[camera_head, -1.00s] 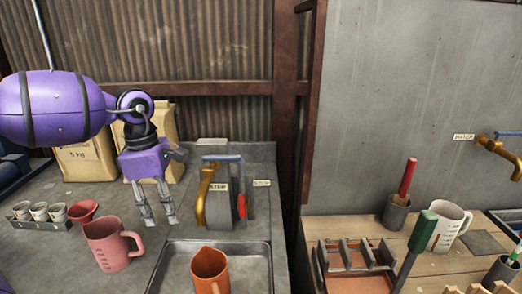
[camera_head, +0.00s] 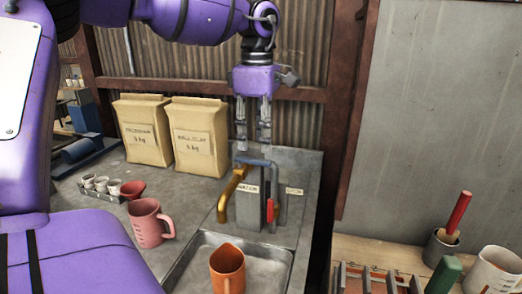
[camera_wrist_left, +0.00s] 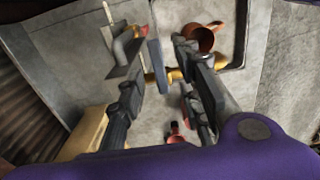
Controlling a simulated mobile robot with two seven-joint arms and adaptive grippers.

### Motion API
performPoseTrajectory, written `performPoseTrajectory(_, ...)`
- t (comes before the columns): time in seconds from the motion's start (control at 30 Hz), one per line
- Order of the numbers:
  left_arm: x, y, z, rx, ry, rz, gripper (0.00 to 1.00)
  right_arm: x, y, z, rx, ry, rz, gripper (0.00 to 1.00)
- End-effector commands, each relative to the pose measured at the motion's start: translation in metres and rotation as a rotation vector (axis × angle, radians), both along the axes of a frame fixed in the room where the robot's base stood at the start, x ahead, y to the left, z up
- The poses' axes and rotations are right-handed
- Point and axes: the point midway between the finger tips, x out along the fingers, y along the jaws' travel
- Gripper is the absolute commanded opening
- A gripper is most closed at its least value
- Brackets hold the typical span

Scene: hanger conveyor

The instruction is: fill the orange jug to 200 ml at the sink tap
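The orange jug (camera_head: 228,272) stands upright in the metal sink basin (camera_head: 196,262), in front of the tap; its water level cannot be seen. In the left wrist view the jug (camera_wrist_left: 203,38) shows near the top. The tap has a brass spout (camera_head: 230,192) and a blue lever (camera_head: 256,163) on a grey block marked WATER. My left gripper (camera_head: 253,146) points down just above the lever, fingers apart and empty. In the left wrist view the lever (camera_wrist_left: 154,62) appears between the open fingers (camera_wrist_left: 152,50); contact cannot be told. My right gripper is out of view.
A pink jug (camera_head: 148,226), a red funnel (camera_head: 132,189) and small cups (camera_head: 101,183) stand left of the basin. Two paper sacks (camera_head: 198,140) stand behind. A red handle (camera_head: 270,211) is on the tap block's right. A wooden bench (camera_head: 375,250) with tools is at right.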

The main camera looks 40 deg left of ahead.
Motion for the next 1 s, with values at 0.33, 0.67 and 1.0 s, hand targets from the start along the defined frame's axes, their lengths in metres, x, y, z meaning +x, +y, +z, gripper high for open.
performPoseTrajectory(0.33, 0.0, 0.0, -0.041, 0.0, 0.001, -0.001, 0.33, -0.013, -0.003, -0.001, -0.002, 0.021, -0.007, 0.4)
performPoseTrajectory(0.67, 0.0, 0.0, -0.044, 0.0, -0.001, 0.0, 0.28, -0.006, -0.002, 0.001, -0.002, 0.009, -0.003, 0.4)
performPoseTrajectory(1.0, 0.0, 0.0, -0.044, 0.0, -0.001, 0.0, 0.0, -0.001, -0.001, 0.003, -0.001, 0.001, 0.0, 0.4)
